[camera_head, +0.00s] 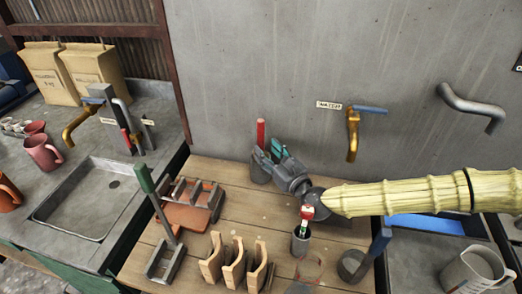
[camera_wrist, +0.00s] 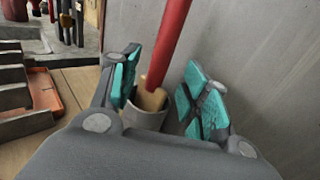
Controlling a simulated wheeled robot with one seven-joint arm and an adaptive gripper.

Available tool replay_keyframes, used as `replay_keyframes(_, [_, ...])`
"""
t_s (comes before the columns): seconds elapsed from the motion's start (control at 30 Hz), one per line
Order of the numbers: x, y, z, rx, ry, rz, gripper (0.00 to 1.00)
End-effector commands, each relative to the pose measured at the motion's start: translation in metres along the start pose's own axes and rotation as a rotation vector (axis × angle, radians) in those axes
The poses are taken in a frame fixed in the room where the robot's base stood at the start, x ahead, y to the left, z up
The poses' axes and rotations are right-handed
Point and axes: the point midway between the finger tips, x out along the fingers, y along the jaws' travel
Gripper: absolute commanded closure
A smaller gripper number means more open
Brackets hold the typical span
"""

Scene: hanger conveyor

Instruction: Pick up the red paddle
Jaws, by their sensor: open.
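The red paddle (camera_head: 261,133) stands upright in a grey cup (camera_head: 260,174) against the back wall. In the wrist view its red shaft (camera_wrist: 170,40) leans slightly right, and a tan part shows at the mouth of the cup (camera_wrist: 147,118). My gripper (camera_head: 270,153) is open beside the cup. In the wrist view my gripper (camera_wrist: 163,88) has its teal-padded fingers on either side of the paddle, with a gap visible on the right. The paddle's lower end is hidden inside the cup, and I cannot tell whether the left finger touches it.
Another cup (camera_head: 300,246) holds a red-topped item. Several wooden holders (camera_head: 235,264) stand at the front of the wooden bench. A red-brown block rack (camera_head: 190,216) and a green-handled tool (camera_head: 146,180) are at left. A brass tap (camera_head: 352,135) projects from the wall.

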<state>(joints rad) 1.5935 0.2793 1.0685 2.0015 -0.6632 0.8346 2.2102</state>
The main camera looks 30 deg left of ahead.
Motion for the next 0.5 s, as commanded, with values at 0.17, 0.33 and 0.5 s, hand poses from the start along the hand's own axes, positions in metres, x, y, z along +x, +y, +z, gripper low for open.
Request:
replay_keyframes(0.17, [0.021, 0.002, 0.003, -0.002, 0.001, 0.001, 0.54])
replay_keyframes(0.33, [0.038, 0.002, 0.001, -0.001, 0.001, 0.001, 0.54])
replay_keyframes(0.5, [0.043, 0.001, -0.001, -0.002, 0.0, 0.0, 0.54])
